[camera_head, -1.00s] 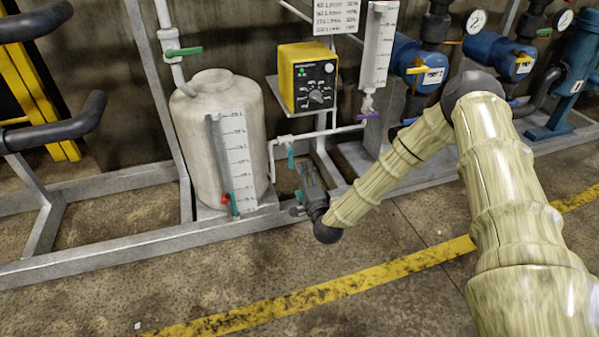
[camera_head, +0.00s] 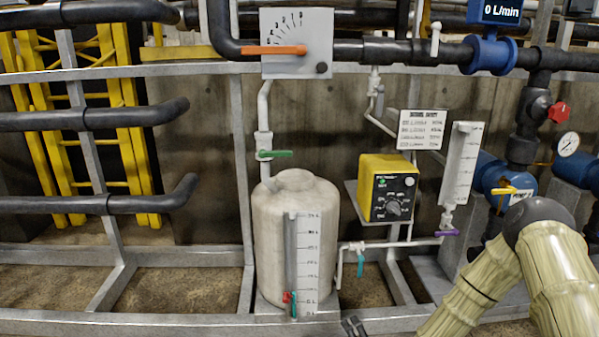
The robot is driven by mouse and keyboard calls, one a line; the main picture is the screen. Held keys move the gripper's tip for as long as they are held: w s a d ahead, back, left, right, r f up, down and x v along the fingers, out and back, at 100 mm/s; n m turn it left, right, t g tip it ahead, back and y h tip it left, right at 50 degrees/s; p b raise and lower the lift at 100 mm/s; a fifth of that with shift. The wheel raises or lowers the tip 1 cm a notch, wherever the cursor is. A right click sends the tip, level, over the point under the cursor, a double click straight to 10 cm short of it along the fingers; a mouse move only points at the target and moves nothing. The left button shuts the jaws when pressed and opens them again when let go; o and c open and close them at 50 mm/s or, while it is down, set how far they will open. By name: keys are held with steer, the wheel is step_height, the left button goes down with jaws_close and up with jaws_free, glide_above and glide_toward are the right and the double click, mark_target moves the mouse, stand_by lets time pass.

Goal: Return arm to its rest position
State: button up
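My arm (camera_head: 560,268), in a ribbed pale-green cover, enters at the lower right, bends at a dark elbow joint and slopes down to the left out of the picture. Only a dark tip of my gripper (camera_head: 355,326) shows at the bottom edge, just right of the white tank's foot. The rest of the gripper and the wrist are cut off below. I cannot tell whether the fingers are open or shut, or whether they touch anything.
A white tank (camera_head: 335,215) with a scale stands on a grey metal frame (camera_head: 180,322). A yellow control box (camera_head: 372,172), a small gauge cylinder (camera_head: 461,160) and blue pumps (camera_head: 490,182) stand right of it. Dark pipes (camera_head: 90,119) jut in at left.

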steer(key=s+a+f+n+g, duration=0.1)
steer(key=s+f+n+g, duration=0.2)
steer(key=s, duration=0.4)
steer(key=s+a+f+n+g, duration=0.2)
steer(key=s+f, duration=0.3)
steer(key=s, duration=0.1)
steer(key=s+d+f+n+g+h, duration=0.15)
steer(key=s+d+n+g, duration=0.25)
steer(key=s, duration=1)
steer(key=s+d+f+n+g+h, duration=0.1)
steer(key=s+d+f+n+g, duration=0.2)
steer(key=s, duration=1.1)
step_height(320, 180, up, 38)
steer(key=s+d+g+p, duration=0.1)
steer(key=p, duration=3.5)
steer(key=shift+s+n+g, duration=0.15)
steer(key=shift+n+g, duration=0.15)
steer(key=shift+g, duration=0.1)
